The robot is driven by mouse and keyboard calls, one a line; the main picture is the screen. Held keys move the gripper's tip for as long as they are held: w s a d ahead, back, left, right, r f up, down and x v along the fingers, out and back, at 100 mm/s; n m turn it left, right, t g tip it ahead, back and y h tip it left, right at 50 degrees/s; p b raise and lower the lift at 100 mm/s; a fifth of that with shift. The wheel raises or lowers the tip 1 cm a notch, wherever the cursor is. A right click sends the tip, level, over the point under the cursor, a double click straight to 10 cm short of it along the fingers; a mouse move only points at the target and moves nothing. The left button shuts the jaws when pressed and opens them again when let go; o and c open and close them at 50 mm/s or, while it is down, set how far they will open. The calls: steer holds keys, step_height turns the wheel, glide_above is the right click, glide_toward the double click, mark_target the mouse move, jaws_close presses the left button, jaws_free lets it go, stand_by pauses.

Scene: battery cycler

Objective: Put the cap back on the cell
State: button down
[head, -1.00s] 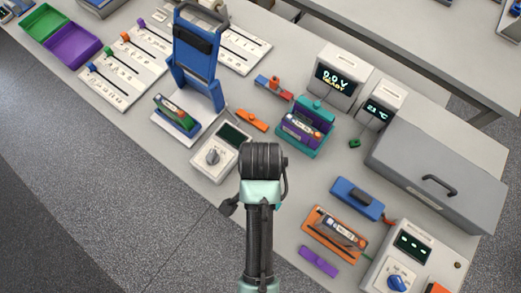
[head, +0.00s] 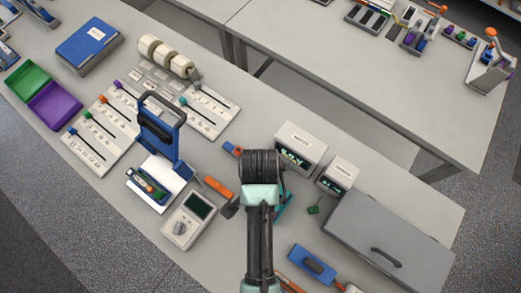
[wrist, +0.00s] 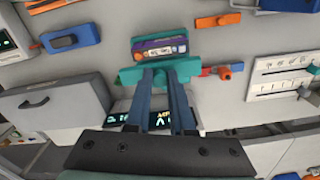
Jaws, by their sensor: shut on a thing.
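In the wrist view, a cell (wrist: 160,48) with a purple and orange label lies in a teal and purple holder near the top centre. A teal piece (wrist: 135,76), which looks like the cap, lies across in front of it. My gripper (wrist: 168,72) reaches up to this piece with two long blue-grey fingers and is shut on it. The fingers hide part of it, and I cannot tell whether it touches the cell. In the head view, my arm covers the gripper and nearly all of the holder; only a teal edge (head: 284,207) shows.
Two display boxes (head: 300,148) (head: 337,178) stand close behind the holder. A large grey case (head: 390,240) is to the right. A meter (head: 188,220), an orange piece (head: 218,187) and a blue stand (head: 160,132) are to the left. A blue box (head: 312,264) lies in front.

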steer(key=shift+w, duration=0.15)
steer(key=shift+s+a+f, duration=0.1)
steer(key=shift+s+f, duration=0.05)
steer(key=shift+f, duration=0.5)
steer(key=shift+s+f, duration=0.15)
steer(key=shift+f, duration=0.45)
step_height(320, 180, down, 3)
steer(key=shift+w+r, duration=0.15)
steer(key=shift+r, duration=0.05)
steer(key=shift+f+b, duration=0.85)
steer(key=shift+f, duration=0.2)
steer(key=shift+f+p, duration=0.15)
steer(key=shift+p, duration=0.45)
steer(key=shift+f, duration=0.45)
stand_by(0.5)
